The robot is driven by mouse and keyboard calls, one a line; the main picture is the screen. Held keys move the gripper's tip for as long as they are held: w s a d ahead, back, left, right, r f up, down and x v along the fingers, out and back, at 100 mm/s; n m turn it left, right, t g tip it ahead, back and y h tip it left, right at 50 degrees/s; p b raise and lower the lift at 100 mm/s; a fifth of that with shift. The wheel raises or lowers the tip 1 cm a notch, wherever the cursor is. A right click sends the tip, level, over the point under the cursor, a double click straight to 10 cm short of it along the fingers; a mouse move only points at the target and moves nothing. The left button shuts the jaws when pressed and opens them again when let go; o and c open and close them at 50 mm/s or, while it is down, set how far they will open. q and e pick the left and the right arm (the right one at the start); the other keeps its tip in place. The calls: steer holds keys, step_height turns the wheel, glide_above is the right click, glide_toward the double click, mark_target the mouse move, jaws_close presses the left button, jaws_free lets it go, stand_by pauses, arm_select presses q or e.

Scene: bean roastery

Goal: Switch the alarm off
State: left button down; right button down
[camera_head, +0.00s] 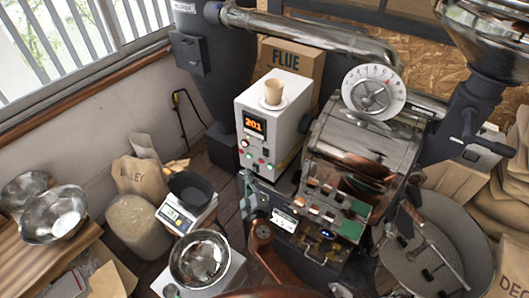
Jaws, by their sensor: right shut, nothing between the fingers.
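A white control box (292,113) stands left of the roaster. Its dark display (255,125) reads 201 in orange. Several small coloured buttons or lamps (264,153) sit below the display. I cannot tell which one belongs to the alarm. A paper cup (274,91) stands on top of the box. My right gripper (248,183), dark and small in view, appears just below the front of the box, shut and empty. I cannot tell whether it touches anything. My left gripper does not show clearly anywhere.
The metal roaster (360,140) with a round dial (373,90) fills the centre right. A round cooling tray (470,235) is at lower right. A scale (176,217) with a black bowl (190,188) and a steel bowl (200,259) stand at lower left.

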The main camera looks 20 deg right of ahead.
mark_target(265, 153)
steer(key=w+d+r+p, duration=0.1)
steer(key=w+d, duration=0.4)
steer(key=d, duration=0.2)
steer(key=shift+w, duration=0.2)
stand_by(1.6)
steer(key=shift+w+d, duration=0.25)
steer(key=shift+w+d, duration=0.2)
steer(key=shift+d, duration=0.05)
stand_by(0.8)
steer(key=shift+s+a, duration=0.1)
steer(key=shift+s+a+b, duration=0.3)
steer(key=shift+s+a, duration=0.1)
steer(key=shift+a, duration=0.1)
